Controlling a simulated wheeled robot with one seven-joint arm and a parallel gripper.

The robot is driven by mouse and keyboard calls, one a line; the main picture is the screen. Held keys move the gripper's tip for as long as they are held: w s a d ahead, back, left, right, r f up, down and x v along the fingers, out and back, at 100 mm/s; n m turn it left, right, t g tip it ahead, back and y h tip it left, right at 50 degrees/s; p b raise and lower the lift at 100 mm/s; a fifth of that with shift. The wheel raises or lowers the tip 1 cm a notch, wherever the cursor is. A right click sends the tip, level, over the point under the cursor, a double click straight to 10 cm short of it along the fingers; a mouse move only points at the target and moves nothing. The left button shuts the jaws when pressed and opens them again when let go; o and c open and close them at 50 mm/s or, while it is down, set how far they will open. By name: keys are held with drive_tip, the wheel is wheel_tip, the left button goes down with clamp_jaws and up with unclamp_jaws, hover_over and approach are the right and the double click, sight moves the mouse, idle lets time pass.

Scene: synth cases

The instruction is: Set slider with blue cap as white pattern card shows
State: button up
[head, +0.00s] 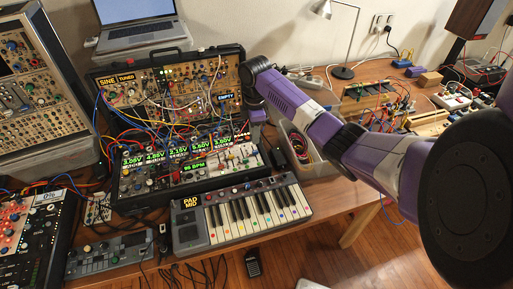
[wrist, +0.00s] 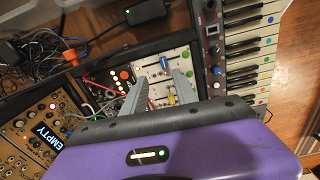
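A white slider panel (wrist: 165,68) lies between and beyond the fingers of my gripper (wrist: 160,87) in the wrist view. I cannot make out a white pattern card in either view.
A keyboard (head: 240,213) stands in front of the case. Patch cables (head: 175,115) cross the case to the left, and some run beside the panel. A grey bin (head: 318,165) with cables stands to the right. A black adapter (wrist: 148,11) lies beyond the case.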

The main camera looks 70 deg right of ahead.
sight(255, 151)
drive_tip(key=shift+s+a+n, duration=0.15)
drive_tip(key=shift+s+n, duration=0.15)
drive_tip(key=shift+s, duration=0.05)
drive_tip(key=shift+f, duration=0.15)
wheel_tip(255, 151, down, 7)
drive_tip(key=shift+f+p, duration=0.2)
drive_tip(key=shift+p, duration=0.3)
drive_tip(key=shift+c, duration=0.4)
clamp_jaws()
idle(0.6)
